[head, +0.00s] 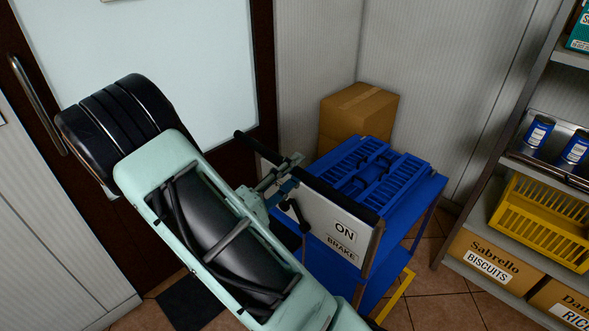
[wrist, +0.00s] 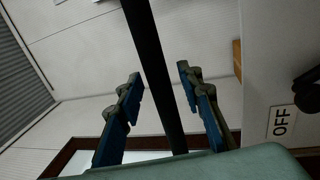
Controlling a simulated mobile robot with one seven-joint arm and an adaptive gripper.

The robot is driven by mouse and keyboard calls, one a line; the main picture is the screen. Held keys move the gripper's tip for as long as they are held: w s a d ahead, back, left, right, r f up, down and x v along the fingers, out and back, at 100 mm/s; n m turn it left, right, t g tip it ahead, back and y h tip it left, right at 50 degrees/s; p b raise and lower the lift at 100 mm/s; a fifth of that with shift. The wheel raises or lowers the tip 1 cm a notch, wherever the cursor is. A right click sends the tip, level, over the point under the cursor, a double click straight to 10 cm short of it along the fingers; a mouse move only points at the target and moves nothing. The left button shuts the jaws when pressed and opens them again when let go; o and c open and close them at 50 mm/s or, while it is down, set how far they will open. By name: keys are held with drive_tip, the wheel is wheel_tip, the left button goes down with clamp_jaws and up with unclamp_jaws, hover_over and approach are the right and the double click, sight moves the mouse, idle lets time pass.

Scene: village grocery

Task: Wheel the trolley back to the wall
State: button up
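The blue trolley (head: 425,195) stands right of centre in the head view, with a slatted top. Its near end has a white panel (head: 318,215) labelled ON and BRAKE. A black push bar (head: 255,147) runs along the panel's top. My gripper (head: 283,172) is at this bar, its fingers partly hidden by my arm. In the wrist view the bar (wrist: 150,45) passes between the two open blue fingers, with gaps on both sides. A black lever knob (wrist: 308,90) and an OFF label (wrist: 281,121) show at the right of the wrist view.
A cardboard box (head: 350,108) stands behind the trolley against the grey wall (head: 420,70). Shelving (head: 480,180) with a yellow crate (head: 540,225) and tins is at the right. A door (head: 200,50) is behind my arm. Yellow marking (head: 396,299) and bare tiles (head: 440,300) show at the lower right.

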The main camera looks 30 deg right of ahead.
drive_tip(key=shift+d, duration=0.1)
clamp_jaws()
idle(0.3)
drive_tip(key=shift+w, duration=0.1)
